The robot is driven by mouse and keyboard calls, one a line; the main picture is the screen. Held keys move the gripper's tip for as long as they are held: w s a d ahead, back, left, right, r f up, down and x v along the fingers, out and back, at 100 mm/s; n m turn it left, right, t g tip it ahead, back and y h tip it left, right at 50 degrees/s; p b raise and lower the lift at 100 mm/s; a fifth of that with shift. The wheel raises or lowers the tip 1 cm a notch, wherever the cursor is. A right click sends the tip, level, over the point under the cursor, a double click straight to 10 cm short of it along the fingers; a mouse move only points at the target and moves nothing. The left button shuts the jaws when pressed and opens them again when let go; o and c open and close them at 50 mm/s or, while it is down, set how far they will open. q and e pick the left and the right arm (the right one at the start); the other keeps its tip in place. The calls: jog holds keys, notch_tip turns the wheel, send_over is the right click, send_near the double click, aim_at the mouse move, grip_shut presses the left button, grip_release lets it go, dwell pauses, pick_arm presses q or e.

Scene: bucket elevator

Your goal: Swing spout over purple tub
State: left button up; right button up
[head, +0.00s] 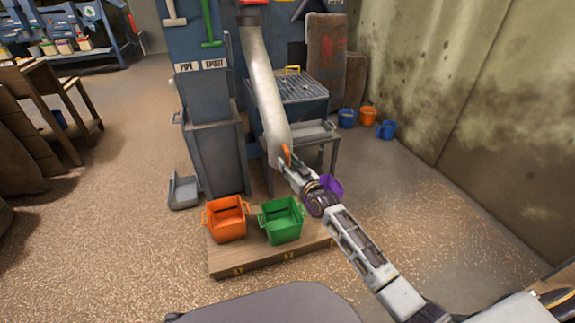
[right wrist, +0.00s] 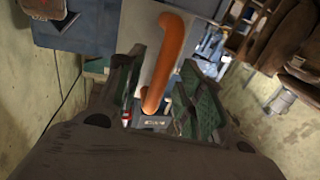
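The grey spout (head: 264,85) hangs down in the middle of the head view, with an orange handle (head: 286,153) near its lower end. The purple tub (head: 334,186) is to the right of the spout's end, partly hidden by my right arm. My right gripper (head: 288,166) is at the handle. In the right wrist view the orange handle (right wrist: 163,70) stands between the fingers of the right gripper (right wrist: 162,100), with gaps visible on both sides, so the gripper looks open around it. My left gripper is not in view.
An orange tub (head: 227,220) and a green tub (head: 282,221) stand on a low wooden platform (head: 262,262). A grey scoop-like bin (head: 184,191) lies on the floor at left. Small buckets (head: 368,116) stand by the right wall.

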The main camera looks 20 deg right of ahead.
jog(key=shift+w+a, duration=0.1)
jog(key=shift+w, duration=0.4)
grip_shut()
